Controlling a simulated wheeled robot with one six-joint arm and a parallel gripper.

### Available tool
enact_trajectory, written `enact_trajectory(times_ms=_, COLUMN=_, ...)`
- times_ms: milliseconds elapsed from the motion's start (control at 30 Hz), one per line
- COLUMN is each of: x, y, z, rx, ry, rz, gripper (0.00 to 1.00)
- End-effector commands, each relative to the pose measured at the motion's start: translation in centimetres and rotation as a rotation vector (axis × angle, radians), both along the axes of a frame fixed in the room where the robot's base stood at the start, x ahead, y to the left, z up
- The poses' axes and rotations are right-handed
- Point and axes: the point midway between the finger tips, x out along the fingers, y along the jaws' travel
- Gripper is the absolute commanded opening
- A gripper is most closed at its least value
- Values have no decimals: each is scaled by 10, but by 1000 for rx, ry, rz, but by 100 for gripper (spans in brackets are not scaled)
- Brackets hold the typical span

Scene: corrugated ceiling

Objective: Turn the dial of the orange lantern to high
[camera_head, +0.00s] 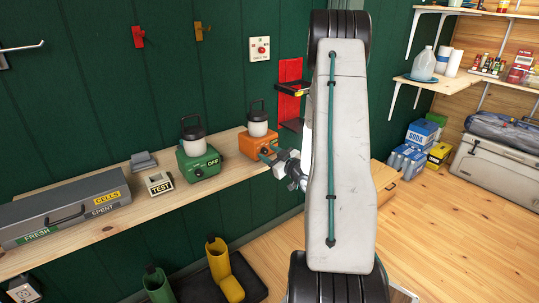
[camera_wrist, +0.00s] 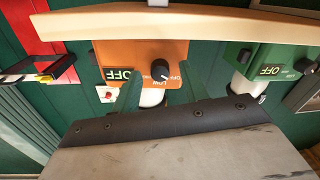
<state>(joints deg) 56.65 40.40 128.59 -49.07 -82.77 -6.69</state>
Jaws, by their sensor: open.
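The orange lantern (camera_head: 252,147) stands on the wooden wall shelf, with a pale globe and dark handle on top. In the wrist view its orange face (camera_wrist: 130,50) appears inverted and carries a round black dial (camera_wrist: 160,70) with a small white mark. An OFF plate (camera_wrist: 118,74) and LOW lettering show near the dial; I cannot tell the exact setting. My gripper (camera_head: 268,156) is in front of the lantern's right side. In the wrist view my gripper's green fingers (camera_wrist: 156,92) are open, apart on either side of the dial, with nothing between them.
A green lantern (camera_head: 198,165) stands left of the orange one on the shelf (camera_head: 105,225). A TEST block (camera_head: 158,183) and a grey battery case (camera_head: 65,208) are farther left. A red wall bracket (camera_head: 289,90) hangs behind, close to my arm.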

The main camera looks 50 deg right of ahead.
Motion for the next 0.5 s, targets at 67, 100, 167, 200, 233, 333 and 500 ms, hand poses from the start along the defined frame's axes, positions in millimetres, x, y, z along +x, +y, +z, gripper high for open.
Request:
enact_trajectory(times_ms=67, x=2, y=0, z=0, rx=0, ry=0, rz=0, gripper=44)
enact_trajectory(times_ms=100, x=3, y=-1, z=0, rx=0, ry=0, rz=0, gripper=44)
enact_trajectory(times_ms=167, x=3, y=-1, z=0, rx=0, ry=1, rz=0, gripper=44)
enact_trajectory(times_ms=200, x=2, y=-1, z=0, rx=0, ry=1, rz=0, gripper=44)
enact_trajectory(times_ms=233, x=2, y=-1, z=0, rx=0, ry=1, rz=0, gripper=44)
enact_trajectory(times_ms=333, x=2, y=-1, z=0, rx=0, ry=1, rz=0, gripper=27)
enact_trajectory(times_ms=500, x=2, y=-1, z=0, rx=0, ry=1, rz=0, gripper=0)
